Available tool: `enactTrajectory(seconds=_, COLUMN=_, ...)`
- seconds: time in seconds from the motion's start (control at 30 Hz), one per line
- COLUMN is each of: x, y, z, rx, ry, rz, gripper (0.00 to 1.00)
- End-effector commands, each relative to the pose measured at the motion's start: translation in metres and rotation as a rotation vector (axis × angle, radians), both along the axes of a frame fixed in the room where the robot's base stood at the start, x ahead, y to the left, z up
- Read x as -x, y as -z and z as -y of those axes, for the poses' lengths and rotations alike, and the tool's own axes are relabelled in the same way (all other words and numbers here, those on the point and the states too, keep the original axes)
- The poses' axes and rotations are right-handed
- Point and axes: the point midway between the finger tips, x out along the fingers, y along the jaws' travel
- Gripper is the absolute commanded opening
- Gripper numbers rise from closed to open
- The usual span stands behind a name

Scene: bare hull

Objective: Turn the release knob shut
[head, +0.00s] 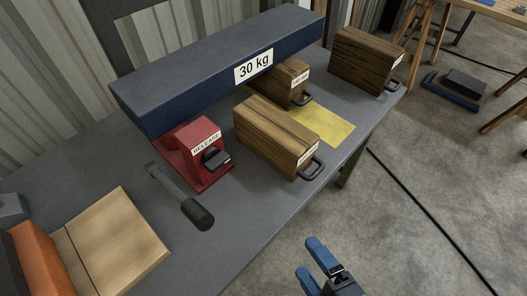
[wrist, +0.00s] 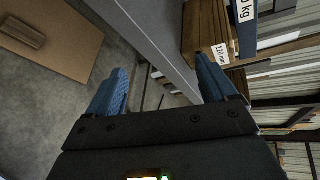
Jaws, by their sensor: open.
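The release knob (head: 215,158) is a small black knob on the front of a red jack (head: 186,139) with a white RELEASE label. The red jack stands on the grey bench under the left part of a long dark blue beam (head: 212,72) marked 30 kg. My gripper (head: 313,262) has blue fingers and is open and empty. It is off the bench's front edge, to the right of and apart from the knob. In the wrist view my gripper (wrist: 160,85) shows its two fingers spread with nothing between them. The knob is not visible in the wrist view.
A wooden block with a handle (head: 277,135) stands right of the jack; another (head: 288,82) is under the beam, near a yellow patch (head: 322,127). A third block (head: 366,60) stands at the right end. A black-handled tool (head: 182,197) lies before the jack. The floor right of the bench is mostly open.

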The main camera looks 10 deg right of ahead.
Motion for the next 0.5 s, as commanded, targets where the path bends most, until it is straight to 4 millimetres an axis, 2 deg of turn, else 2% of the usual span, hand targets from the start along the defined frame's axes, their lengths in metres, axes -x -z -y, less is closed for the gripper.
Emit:
enactTrajectory(seconds=0.03, x=-0.023, y=-0.007, z=-0.012, rx=-0.149, ry=0.005, rz=-0.014, gripper=0.85)
enactTrajectory(seconds=0.17, x=-0.068, y=-0.017, z=-0.043, rx=-0.531, ry=0.000, rz=-0.077, gripper=0.85)
enactTrajectory(seconds=0.3, x=-0.112, y=-0.039, z=-0.070, rx=-0.889, ry=-0.027, rz=-0.153, gripper=0.85)
enactTrajectory(seconds=0.4, x=-0.136, y=-0.054, z=-0.083, rx=-1.081, ry=-0.053, rz=-0.203, gripper=0.85)
enactTrajectory(seconds=0.5, x=-0.150, y=-0.064, z=-0.090, rx=-1.200, ry=-0.072, rz=-0.238, gripper=0.85)
